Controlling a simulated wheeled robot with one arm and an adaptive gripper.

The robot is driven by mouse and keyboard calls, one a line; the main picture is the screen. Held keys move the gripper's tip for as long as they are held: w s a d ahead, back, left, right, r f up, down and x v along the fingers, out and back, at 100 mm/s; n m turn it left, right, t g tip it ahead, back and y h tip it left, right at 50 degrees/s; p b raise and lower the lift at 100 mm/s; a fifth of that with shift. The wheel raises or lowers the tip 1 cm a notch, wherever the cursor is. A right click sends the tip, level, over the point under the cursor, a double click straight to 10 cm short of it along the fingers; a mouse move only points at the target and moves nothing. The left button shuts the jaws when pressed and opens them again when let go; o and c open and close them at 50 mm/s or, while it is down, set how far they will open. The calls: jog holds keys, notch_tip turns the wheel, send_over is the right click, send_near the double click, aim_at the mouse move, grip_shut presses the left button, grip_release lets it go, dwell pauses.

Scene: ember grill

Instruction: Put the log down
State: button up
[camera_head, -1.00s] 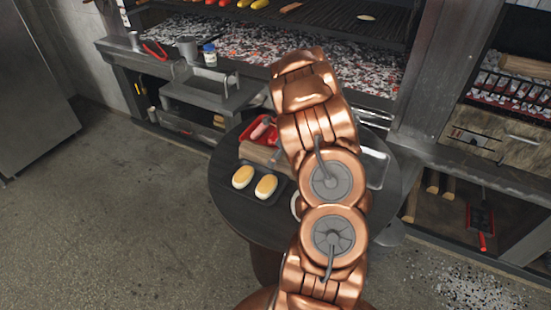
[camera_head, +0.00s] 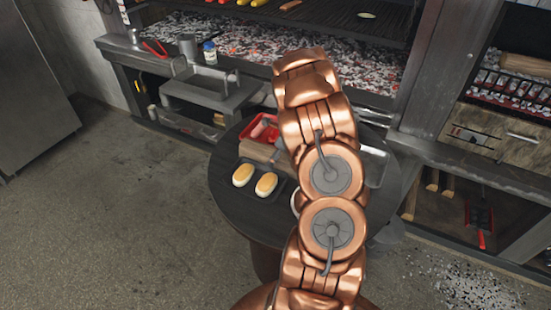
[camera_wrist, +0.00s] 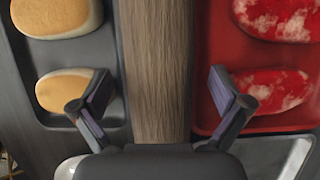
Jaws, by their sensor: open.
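My gripper (camera_wrist: 160,92) is open in the wrist view, with one finger on each side of a long brown wooden piece (camera_wrist: 155,60). Clear gaps show between both fingers and the wood, so nothing is held. The piece also shows on the round table in the head view (camera_head: 257,151); I cannot tell whether it is a log or a board. A separate light-brown log (camera_head: 525,67) lies at the small firebox on the right. In the head view my arm hides the gripper.
A dark tray with two buns (camera_wrist: 65,55) lies left of the wood, and a red tray with meat (camera_wrist: 212,60) lies right. They stand on the dark round table (camera_head: 225,200). Several wood pieces (camera_head: 432,180) stand under the right counter. Open floor (camera_head: 110,210) lies left.

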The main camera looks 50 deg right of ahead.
jog(key=c, duration=1.9)
jog(key=shift+r, duration=0.15)
notch_tip(320, 180, up, 10)
jog(key=b, duration=0.2)
jog(key=shift+r+b, duration=0.1)
jog(key=shift+b, duration=0.25)
